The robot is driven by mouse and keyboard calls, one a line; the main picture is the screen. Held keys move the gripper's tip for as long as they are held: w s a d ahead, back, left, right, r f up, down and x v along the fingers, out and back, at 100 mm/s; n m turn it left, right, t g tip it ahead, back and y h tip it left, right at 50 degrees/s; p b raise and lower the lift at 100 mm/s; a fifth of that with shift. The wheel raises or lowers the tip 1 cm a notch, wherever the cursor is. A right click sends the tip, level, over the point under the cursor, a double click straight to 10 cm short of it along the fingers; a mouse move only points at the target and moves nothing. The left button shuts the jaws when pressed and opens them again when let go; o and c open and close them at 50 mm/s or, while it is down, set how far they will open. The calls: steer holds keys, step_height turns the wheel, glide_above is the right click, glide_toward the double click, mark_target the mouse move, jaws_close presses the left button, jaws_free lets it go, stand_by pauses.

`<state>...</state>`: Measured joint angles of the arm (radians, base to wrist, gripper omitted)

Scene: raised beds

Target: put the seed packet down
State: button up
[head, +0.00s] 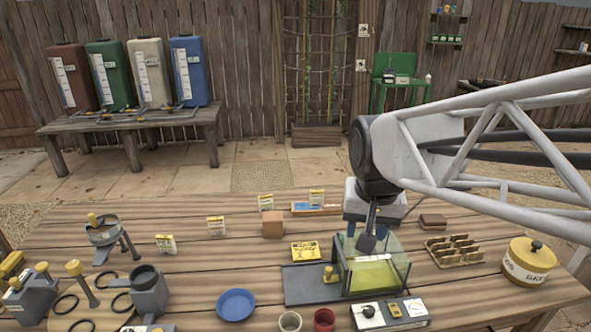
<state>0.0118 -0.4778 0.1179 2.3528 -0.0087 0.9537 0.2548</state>
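My gripper (367,243) points down at the glass-walled box (399,268) with a yellow-green floor, right of the table's middle. Its dark fingertips overlap the box's upper part; I cannot tell whether they are inside or behind the glass. The fingers look close together, and no packet shows clearly between them. A yellow seed packet (305,250) with dark print appears to lie flat left of the box. Other small white-and-yellow packets stand on the table: one at left (166,244), one farther back (216,226), one near the middle (265,202) and one at the back (316,197).
A dark mat (302,287) lies by the glass box. A blue plate (236,305), small pots, and a device with dials (390,313) are in front. A slotted rack (455,251) and yellow-banded tin (529,262) are right. Bare planks show left of centre.

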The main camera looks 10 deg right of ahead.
steer(key=s+f+n, duration=0.2)
steer(key=s+f, duration=0.1)
steer(key=s, duration=0.7)
steer(key=shift+f+n, duration=0.2)
steer(key=shift+n, duration=0.2)
